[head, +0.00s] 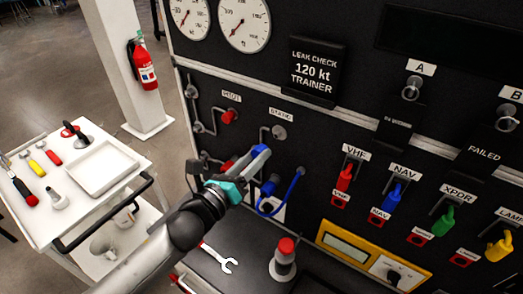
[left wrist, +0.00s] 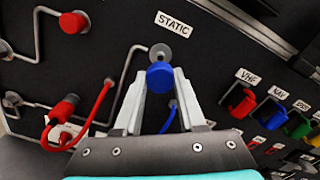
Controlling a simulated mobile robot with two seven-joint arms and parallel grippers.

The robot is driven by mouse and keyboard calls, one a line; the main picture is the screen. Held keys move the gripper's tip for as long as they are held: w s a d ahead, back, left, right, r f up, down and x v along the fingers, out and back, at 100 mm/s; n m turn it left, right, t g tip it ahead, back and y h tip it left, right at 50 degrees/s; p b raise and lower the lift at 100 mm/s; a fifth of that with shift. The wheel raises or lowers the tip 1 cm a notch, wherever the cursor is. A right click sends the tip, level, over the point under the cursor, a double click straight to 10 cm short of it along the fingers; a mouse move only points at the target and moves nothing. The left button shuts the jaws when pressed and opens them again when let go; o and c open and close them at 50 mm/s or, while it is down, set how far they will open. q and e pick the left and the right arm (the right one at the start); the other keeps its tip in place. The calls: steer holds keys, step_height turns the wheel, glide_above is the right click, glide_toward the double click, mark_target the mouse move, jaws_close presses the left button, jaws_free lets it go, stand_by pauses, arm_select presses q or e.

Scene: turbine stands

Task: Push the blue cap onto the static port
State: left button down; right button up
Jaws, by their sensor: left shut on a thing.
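The blue cap (left wrist: 160,75) is held between the two fingertips of my left gripper (left wrist: 160,88) in the left wrist view. The static port (left wrist: 160,52) is a round grey metal fitting on the black panel, directly beyond the cap and partly covered by it. Whether cap and port touch cannot be told. In the head view my left gripper (head: 260,153) is below and left of the static port (head: 279,132), with a visible offset. A blue cord (left wrist: 169,118) shows between the fingers. My right gripper is not in view.
A red cap (head: 229,116) sits at the pitot port, left of the static port. Below are a blue connector (head: 270,184) with a blue hose (head: 295,187). Coloured plugs hang at right. A white trolley (head: 105,168) stands left; a wrench (head: 219,258) lies below.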

mark_target(264, 146)
arm_select(q)
steer(key=shift+x, duration=1.25)
steer(key=shift+b+x, duration=0.35)
steer(key=shift+x, duration=0.55)
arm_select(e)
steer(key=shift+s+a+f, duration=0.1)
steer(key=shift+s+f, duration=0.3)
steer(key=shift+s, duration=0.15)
arm_select(q)
steer(key=shift+r, duration=0.1)
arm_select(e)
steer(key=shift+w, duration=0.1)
arm_select(q)
steer(key=shift+x, duration=0.8)
steer(key=shift+w+d, duration=0.1)
steer(key=shift+w, duration=0.1)
steer(key=shift+r, duration=0.25)
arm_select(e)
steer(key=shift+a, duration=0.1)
